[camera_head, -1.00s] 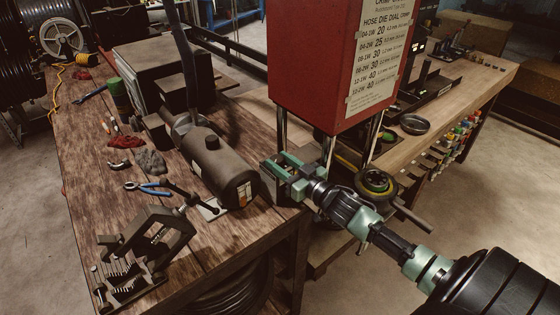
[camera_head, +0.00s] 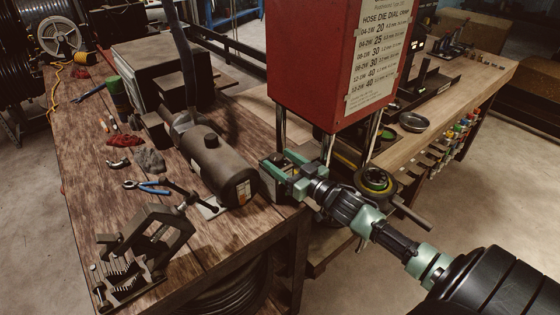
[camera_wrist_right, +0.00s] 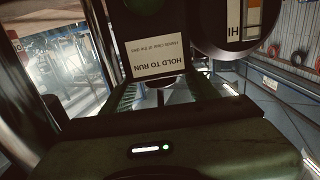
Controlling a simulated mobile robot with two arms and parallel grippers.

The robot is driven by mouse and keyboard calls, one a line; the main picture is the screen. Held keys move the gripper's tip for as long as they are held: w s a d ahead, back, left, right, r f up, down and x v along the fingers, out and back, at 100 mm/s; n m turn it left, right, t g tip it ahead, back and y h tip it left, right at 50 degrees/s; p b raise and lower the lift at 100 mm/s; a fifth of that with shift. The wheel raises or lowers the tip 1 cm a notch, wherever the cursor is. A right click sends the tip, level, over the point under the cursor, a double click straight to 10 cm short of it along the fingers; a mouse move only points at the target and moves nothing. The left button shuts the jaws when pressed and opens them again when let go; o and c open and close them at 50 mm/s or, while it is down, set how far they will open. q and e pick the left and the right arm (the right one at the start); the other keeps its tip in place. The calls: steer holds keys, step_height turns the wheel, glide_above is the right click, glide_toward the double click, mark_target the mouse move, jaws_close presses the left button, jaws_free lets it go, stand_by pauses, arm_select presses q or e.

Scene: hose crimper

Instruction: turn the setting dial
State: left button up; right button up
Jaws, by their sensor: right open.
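My right gripper (camera_head: 281,168) is open, its green fingers spread beside a small dark box below the red crimper housing (camera_head: 318,75). In the right wrist view its dark green body and fingers (camera_wrist_right: 185,97) face a panel with a "HOLD TO RUN" label (camera_wrist_right: 158,58). A round black part (camera_wrist_right: 238,25) with a partly hidden white label is at upper right there; I cannot tell if it is the setting dial. No dial is clearly readable in the head view. Nothing shows held between the fingers. My left gripper is out of view.
A hose-die-dial chart (camera_head: 380,50) is on the housing. A yellow-ringed round part (camera_head: 375,181) sits behind my right wrist. On the wooden bench (camera_head: 100,185) are a dark cylinder (camera_head: 222,170), a black clamp fixture (camera_head: 150,245) and blue-handled pliers (camera_head: 150,187). A second bench is behind, right.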

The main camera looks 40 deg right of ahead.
steer(key=s+d+b, duration=0.1)
steer(key=s, duration=0.6)
steer(key=shift+b, duration=0.35)
steer(key=shift+s, duration=0.1)
